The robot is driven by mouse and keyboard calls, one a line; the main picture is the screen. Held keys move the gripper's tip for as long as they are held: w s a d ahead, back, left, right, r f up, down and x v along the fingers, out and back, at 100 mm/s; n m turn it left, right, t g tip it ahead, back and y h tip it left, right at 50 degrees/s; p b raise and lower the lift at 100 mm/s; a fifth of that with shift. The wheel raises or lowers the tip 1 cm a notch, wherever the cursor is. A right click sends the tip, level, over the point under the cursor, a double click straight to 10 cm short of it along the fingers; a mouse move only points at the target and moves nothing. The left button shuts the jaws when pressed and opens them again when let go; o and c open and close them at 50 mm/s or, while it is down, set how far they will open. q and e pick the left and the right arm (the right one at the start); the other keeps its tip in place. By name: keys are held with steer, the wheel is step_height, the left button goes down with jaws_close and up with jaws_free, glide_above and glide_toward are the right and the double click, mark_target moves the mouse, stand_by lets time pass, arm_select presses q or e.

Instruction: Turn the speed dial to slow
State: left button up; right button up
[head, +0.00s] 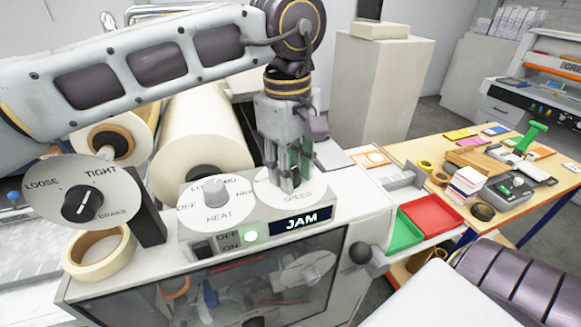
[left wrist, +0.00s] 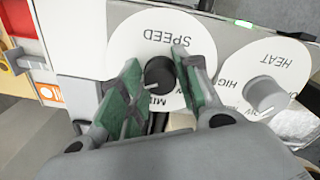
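The speed dial is a dark round knob (left wrist: 159,72) on a white disc (left wrist: 150,24) marked SPEED, on top of the machine. In the left wrist view a white mark on the knob faces the lower edge, near partly hidden lettering that starts with "MI". My left gripper (head: 289,184) points down over this disc in the head view and hides the knob there. In the left wrist view its green-padded fingers (left wrist: 157,66) stand apart on either side of the knob. I see no clear grip on it. My right gripper is out of view.
The heat dial (head: 215,191) sits close beside the speed disc. A lit JAM display (head: 302,222) and a green lamp (head: 251,236) are on the front. A tension dial (head: 83,201) stands at left. Green (head: 404,233) and red (head: 433,214) trays lie to the right.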

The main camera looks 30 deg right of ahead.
arm_select(q)
steer(key=c, duration=0.4)
